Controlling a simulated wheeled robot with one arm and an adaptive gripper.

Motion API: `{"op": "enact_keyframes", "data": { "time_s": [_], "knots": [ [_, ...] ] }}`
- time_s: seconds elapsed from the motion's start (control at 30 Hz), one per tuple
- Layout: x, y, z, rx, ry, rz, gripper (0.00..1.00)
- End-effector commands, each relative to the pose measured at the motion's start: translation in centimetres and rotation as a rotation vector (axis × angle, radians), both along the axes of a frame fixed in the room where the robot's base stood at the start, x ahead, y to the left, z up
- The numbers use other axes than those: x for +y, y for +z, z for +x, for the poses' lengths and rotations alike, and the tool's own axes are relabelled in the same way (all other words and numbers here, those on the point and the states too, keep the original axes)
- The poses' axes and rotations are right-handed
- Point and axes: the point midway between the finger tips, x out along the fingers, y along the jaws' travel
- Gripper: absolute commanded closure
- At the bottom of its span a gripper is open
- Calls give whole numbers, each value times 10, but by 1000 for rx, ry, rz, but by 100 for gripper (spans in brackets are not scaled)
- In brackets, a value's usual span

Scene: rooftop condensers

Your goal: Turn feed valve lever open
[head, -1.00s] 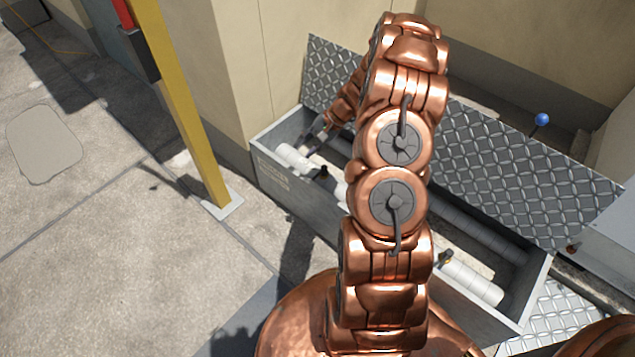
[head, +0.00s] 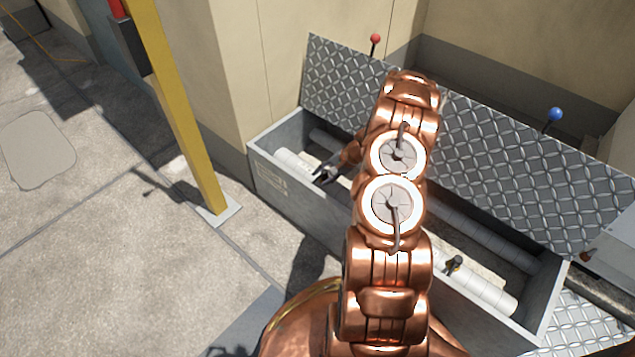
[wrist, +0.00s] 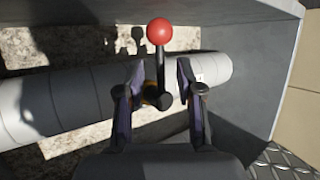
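The valve lever (wrist: 161,68) in the wrist view is a black stem with a red ball (wrist: 160,32) on its end. It sits on a white pipe (wrist: 60,105) and points toward the top of the picture. My gripper (wrist: 160,75) is open, with one finger on each side of the stem. I see a gap on both sides, and the ball is beyond the fingertips. In the head view my gripper (head: 325,174) is down in the grey trough at the pipe's left end. The lever's ball cannot be made out there.
The trough (head: 300,205) has a raised tread-plate lid (head: 490,150) behind it. A second dark fitting (head: 454,264) sits on the pipe to the right. A red ball (head: 375,39) and a blue ball (head: 555,114) stand behind the lid. A yellow post (head: 180,110) stands at left.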

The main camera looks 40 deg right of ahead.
Motion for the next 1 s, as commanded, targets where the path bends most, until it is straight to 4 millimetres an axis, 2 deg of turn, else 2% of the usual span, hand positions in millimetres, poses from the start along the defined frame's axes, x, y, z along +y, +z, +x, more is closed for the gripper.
{"op": "enact_keyframes", "data": {
  "time_s": [0.03, 0.2, 0.6, 0.93, 1.0],
  "knots": [
    [4, -9, 3, 2, 0, 1, 64],
    [12, -21, 10, 0, 1, -1, 64],
    [16, -24, 14, -1, 0, -2, 64],
    [15, -24, 14, -1, 0, -2, 97],
    [16, -24, 14, -1, 0, -1, 100]
  ]
}}
